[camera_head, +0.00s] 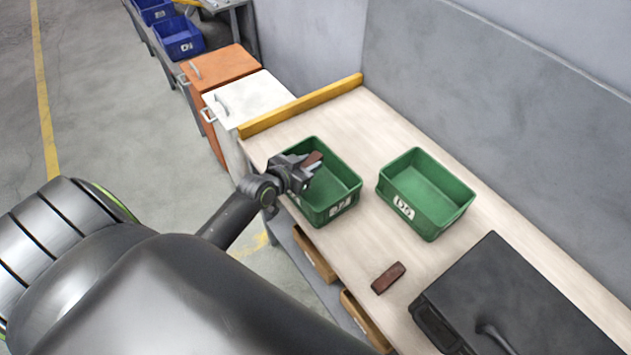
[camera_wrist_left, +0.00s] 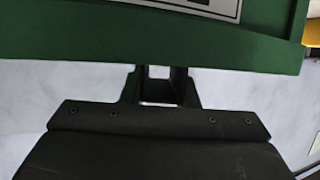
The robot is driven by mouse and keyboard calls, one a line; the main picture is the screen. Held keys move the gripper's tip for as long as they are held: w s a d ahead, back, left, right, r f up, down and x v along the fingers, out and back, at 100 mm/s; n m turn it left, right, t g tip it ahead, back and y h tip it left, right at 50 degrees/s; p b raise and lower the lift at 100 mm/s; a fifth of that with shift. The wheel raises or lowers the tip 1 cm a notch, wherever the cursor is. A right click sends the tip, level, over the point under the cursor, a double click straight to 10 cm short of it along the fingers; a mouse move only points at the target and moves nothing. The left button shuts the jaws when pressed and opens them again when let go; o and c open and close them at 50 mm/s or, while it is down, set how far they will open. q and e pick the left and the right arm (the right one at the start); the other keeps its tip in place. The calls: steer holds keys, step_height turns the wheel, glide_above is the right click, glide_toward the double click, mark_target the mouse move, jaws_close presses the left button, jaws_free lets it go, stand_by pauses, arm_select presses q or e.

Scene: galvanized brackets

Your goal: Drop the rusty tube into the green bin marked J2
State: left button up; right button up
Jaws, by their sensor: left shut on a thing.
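The green bin marked J2 (camera_head: 348,190) stands on the workbench with its label on the near side. My left gripper (camera_head: 309,165) is over this bin, coming in across its left side. It is shut on the rusty tube (camera_head: 313,159), a small reddish-brown piece at the fingertips. The tube appears above or within the bin's mouth; its exact height I cannot tell. In the left wrist view a green bin wall (camera_wrist_left: 120,45) with part of a white label fills the top, and the tube is not visible. My right gripper is not in view.
A second green bin, apparently marked D5 (camera_head: 452,215), stands to the right. A brown block (camera_head: 388,277) lies on the bench (camera_head: 345,262) near a dark machine or case (camera_head: 520,310). A yellow rail (camera_head: 300,106) edges the bench's far end. Orange (camera_head: 225,66) and white cabinets (camera_head: 255,95) stand beyond.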

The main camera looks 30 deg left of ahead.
arm_select(q)
steer(key=o, duration=1.1)
steer(key=v, duration=1.7)
steer(key=shift+s, duration=0.2)
